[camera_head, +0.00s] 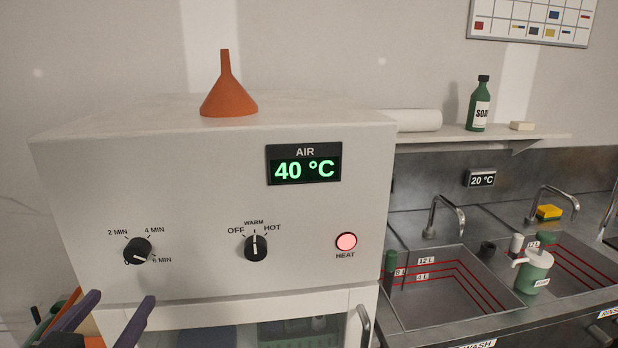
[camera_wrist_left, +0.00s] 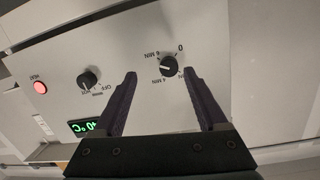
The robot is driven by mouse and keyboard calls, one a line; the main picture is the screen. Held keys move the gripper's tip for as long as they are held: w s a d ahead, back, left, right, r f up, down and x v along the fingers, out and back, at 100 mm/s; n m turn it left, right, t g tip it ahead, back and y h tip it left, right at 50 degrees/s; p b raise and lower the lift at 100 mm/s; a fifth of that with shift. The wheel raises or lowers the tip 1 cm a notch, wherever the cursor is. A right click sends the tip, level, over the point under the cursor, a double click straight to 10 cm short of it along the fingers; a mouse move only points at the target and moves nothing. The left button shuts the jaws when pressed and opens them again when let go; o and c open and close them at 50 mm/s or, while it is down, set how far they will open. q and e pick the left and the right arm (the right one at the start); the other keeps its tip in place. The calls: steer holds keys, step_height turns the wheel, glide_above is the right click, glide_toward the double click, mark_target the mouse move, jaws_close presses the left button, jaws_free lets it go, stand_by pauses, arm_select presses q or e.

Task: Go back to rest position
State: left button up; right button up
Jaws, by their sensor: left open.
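My left gripper (camera_head: 122,295) is at the lower left, its two purple fingers open with nothing between them. In the left wrist view the open fingers (camera_wrist_left: 159,73) point at the cabinet front, with the timer knob (camera_wrist_left: 168,66) showing between their tips. In the head view the timer knob (camera_head: 138,251) is above the fingertips and apart from them. My right gripper is not in view.
The white cabinet (camera_head: 210,180) reads 40 °C on its display (camera_head: 303,170), and its HEAT lamp (camera_head: 346,242) looks lit. An orange funnel (camera_head: 228,95) stands on top. Two sinks, a soap pump (camera_head: 533,272) and a shelf with a green bottle (camera_head: 479,104) are at the right.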

arm_select(q)
steer(key=s+d+m+g+h, duration=0.15)
steer(key=s+d+g, duration=0.35)
steer(key=s, duration=0.6)
steer(key=s+d+m+g+h, duration=0.1)
steer(key=s+d+g+h, duration=0.15)
steer(key=s+g, duration=0.65)
step_height(320, 180, up, 19)
steer(key=s+t+p, duration=0.1)
steer(key=s+p, duration=0.2)
steer(key=p, duration=1.6)
steer(key=shift+d+r+t+y, duration=0.15)
steer(key=shift+d+t+y, duration=0.15)
steer(key=shift+d, duration=0.1)
